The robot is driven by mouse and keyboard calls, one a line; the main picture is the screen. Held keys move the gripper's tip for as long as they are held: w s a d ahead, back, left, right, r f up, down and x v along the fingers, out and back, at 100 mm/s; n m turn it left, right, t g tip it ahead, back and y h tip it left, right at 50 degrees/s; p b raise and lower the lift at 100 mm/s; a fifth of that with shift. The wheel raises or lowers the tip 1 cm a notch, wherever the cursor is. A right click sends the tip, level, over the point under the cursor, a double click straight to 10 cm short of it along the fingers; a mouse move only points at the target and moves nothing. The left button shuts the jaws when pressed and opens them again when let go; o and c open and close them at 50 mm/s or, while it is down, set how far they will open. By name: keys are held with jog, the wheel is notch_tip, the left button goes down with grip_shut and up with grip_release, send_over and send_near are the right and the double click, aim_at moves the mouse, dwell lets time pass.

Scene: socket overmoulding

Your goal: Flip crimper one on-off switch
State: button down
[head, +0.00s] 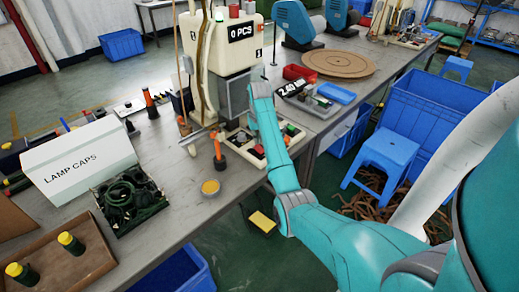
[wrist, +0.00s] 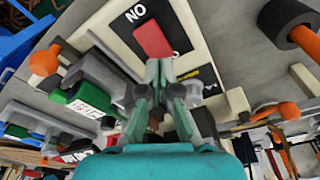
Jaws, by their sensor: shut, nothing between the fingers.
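A red rocker switch (wrist: 153,39) sits on a black plate with white lettering, part of it reading "NO", on a cream panel in the wrist view. My gripper (wrist: 159,68) is shut and empty, its fingertips right at the near edge of the red switch. I cannot tell whether they touch it. In the head view the cream crimper (head: 227,60) with a "0 PCS" sign stands on the bench. My teal arm reaches to the control panel at its foot and hides the switch and my fingertips there.
A green labelled block (wrist: 84,104) and an orange knob (wrist: 45,61) lie left of the fingers. An orange-handled tool (head: 218,150) stands near the panel.

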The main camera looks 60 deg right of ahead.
aim_at(257, 147)
jog(key=shift+f, duration=1.25)
dwell(1.2)
jog(key=shift+r, duration=3.55)
